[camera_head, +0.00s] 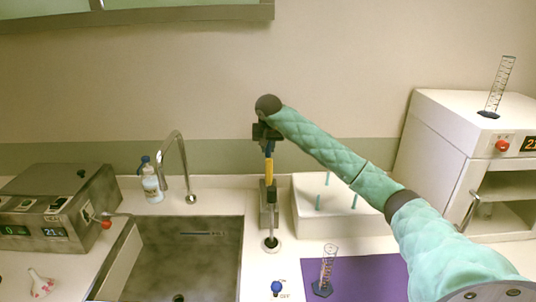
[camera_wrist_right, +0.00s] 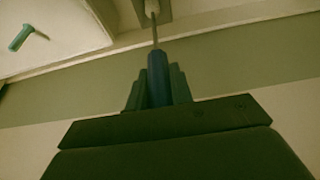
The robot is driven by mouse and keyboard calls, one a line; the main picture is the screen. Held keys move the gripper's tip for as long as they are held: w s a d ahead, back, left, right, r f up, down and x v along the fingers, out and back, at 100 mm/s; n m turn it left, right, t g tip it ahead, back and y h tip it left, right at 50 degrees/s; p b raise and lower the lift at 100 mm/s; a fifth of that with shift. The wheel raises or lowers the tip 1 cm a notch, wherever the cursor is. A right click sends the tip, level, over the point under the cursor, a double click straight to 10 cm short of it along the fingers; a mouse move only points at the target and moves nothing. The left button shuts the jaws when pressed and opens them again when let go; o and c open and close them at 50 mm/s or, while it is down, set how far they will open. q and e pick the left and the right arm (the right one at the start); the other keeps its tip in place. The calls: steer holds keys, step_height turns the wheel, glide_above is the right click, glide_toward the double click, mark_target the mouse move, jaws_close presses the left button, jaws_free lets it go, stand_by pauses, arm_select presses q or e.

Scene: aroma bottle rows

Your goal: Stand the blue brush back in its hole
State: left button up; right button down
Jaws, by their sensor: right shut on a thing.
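The blue brush (camera_wrist_right: 158,75) is upside down in the right wrist view, its blue handle between my fingers and a thin shaft running to a pale tip. In the head view its blue part (camera_head: 269,148) shows just under my right gripper (camera_head: 267,134), which is shut on it. A yellow upright part (camera_head: 269,172) lines up below it; I cannot tell whether it belongs to the brush. Below stands a narrow grey block (camera_head: 263,216) with a dark upright piece in front. The brush's hole cannot be made out. My left gripper is not in view.
A sink (camera_head: 190,255) with a tap (camera_head: 184,165) lies left. A white block (camera_head: 340,222) with several teal pegs stands right. A measuring cylinder (camera_head: 327,270) stands on a purple mat (camera_head: 375,275). A blue knob (camera_head: 277,287) is at the front.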

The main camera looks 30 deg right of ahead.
mark_target(268, 156)
steer(key=shift+f+p, duration=0.8)
steer(key=shift+f, duration=0.9)
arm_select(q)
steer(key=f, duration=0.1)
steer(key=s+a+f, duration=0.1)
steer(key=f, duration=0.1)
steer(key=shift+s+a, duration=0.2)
arm_select(e)
steer(key=shift+f, duration=0.1)
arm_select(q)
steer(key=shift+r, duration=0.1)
arm_select(e)
steer(key=shift+f, duration=0.1)
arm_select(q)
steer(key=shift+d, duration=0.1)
arm_select(e)
steer(key=c, duration=1.3)
jaws_free()
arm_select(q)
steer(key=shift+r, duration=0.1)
arm_select(e)
steer(key=shift+o, duration=0.3)
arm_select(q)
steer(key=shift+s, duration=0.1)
